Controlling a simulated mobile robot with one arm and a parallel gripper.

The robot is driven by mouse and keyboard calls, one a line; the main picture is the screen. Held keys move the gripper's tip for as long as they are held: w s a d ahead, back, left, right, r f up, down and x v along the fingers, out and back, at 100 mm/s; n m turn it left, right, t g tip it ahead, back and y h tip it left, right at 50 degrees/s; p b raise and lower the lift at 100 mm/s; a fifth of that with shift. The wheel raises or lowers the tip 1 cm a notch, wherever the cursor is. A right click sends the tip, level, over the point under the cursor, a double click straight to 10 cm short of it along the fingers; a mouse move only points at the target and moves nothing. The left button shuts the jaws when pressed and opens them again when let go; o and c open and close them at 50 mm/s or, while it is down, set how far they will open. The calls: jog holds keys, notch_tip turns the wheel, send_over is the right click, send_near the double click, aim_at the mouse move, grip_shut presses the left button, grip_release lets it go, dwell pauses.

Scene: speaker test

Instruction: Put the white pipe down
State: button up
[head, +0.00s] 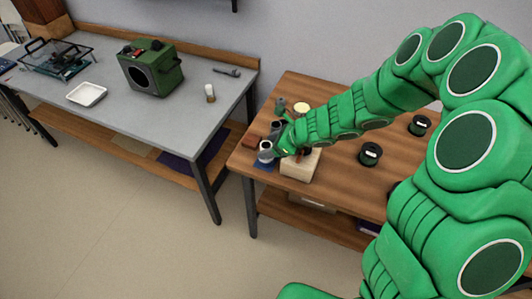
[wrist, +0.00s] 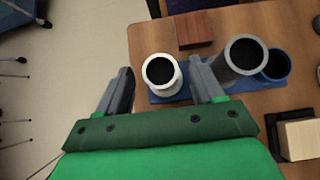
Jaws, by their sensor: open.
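The white pipe (wrist: 165,90) stands upright on a blue base (head: 262,164) on the wooden table, its dark open end facing the wrist camera. In the head view the white pipe (head: 265,153) is at the table's left end. My gripper (wrist: 158,67) is open, with one finger on each side of the white pipe. A gap shows at the left finger; the right finger is closer, and I cannot tell whether it touches. In the head view my gripper (head: 284,146) is partly hidden by my arm.
A grey pipe (wrist: 228,75) and a blue pipe (wrist: 283,72) stand close to the right finger. A reddish-brown block (wrist: 194,27) lies beyond. A pale box (wrist: 299,138) is at right. Black spools (head: 370,154) stand farther right. The grey bench (head: 150,104) is separate.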

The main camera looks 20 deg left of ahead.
jog(key=shift+x, duration=1.8)
jog(key=shift+a, duration=0.1)
jog(key=c, duration=1.1)
jog(key=shift+c, duration=0.2)
jog(key=shift+r, duration=0.2)
jog(key=shift+r, duration=4.85)
